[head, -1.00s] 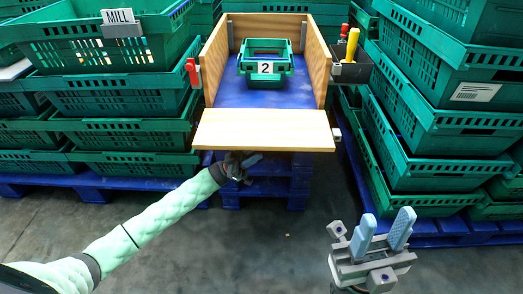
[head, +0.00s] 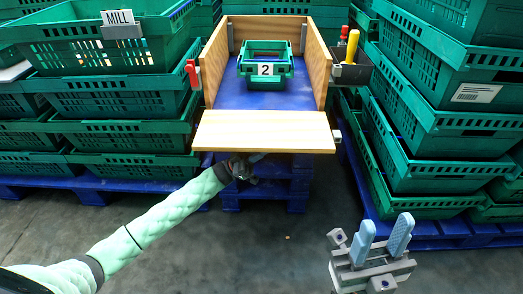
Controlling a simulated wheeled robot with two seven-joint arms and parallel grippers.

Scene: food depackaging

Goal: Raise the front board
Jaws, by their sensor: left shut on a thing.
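The front board (head: 264,132) is a pale wooden panel at the near end of the blue-floored bench. It is folded down, sticking out toward me between the two wooden side walls. My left gripper (head: 254,160) is at the board's near lower edge, left of its middle, and is shut on it. Its fingertips are mostly hidden under the board. My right gripper (head: 382,235) is open and empty, with its blue fingers apart, low at the right and well away from the board.
A small green crate (head: 265,71) marked 2 stands on the blue bench floor (head: 230,96) behind the board. A red-handled tool (head: 192,72) hangs at the left wall, and a yellow-handled one (head: 352,44) sits in a holder at right. Green crate stacks flank both sides.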

